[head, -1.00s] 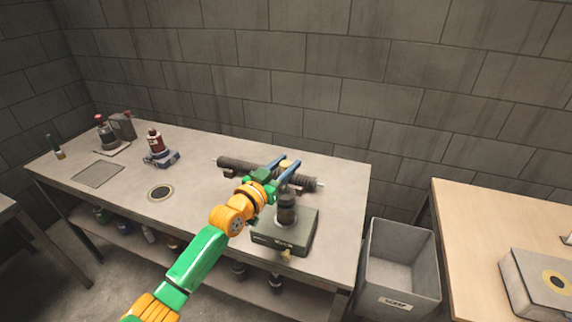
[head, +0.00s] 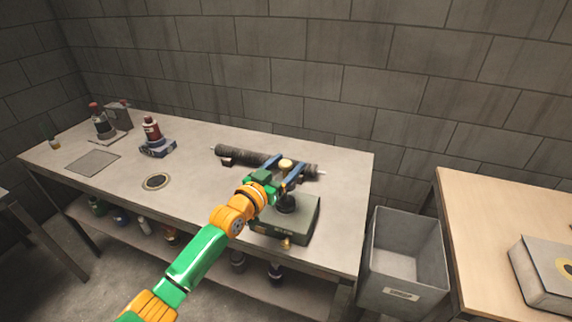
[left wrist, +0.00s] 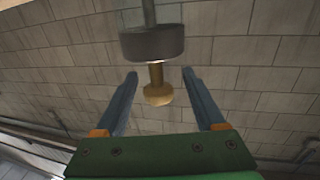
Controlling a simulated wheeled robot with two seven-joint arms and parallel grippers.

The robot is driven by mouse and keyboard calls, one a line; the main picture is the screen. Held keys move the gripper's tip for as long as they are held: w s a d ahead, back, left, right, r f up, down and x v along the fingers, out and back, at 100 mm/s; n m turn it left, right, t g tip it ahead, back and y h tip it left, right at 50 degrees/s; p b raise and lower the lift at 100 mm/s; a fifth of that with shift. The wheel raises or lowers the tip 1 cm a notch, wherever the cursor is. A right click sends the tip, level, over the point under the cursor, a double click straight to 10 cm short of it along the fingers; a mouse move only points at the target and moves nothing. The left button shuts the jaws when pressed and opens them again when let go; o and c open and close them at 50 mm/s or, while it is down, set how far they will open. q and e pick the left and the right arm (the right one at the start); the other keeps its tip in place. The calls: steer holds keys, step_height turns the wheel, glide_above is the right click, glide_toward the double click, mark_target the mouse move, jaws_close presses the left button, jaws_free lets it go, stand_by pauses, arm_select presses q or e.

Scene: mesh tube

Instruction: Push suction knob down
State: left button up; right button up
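The suction knob is a brass-yellow knob (head: 286,164) above the grey-green box (head: 298,222) at the right end of the workbench. In the left wrist view the knob (left wrist: 158,93) sits on a short brass neck joined to a dark round disc (left wrist: 152,43) with a grey rod on its other side. My left gripper (head: 287,170) is open, with one blue finger on each side of the knob. In the left wrist view a gap shows between the knob and each finger. The left gripper hides part of the assembly. My right gripper is not in view.
A dark mesh tube (head: 243,156) lies on the workbench behind the left gripper. A red-topped bottle on a blue base (head: 152,135) stands further left. A grey bin (head: 405,262) stands between the workbench and the wooden table (head: 500,215). The left-middle bench top is mostly clear.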

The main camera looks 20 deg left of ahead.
mark_target(281, 169)
arm_select(q)
steer(key=shift+s+r, duration=0.1)
steer(key=shift+s, duration=0.35)
steer(key=v, duration=0.6)
steer(key=shift+s+a, duration=0.15)
steer(key=shift+s, duration=0.05)
steer(key=shift+w, duration=0.1)
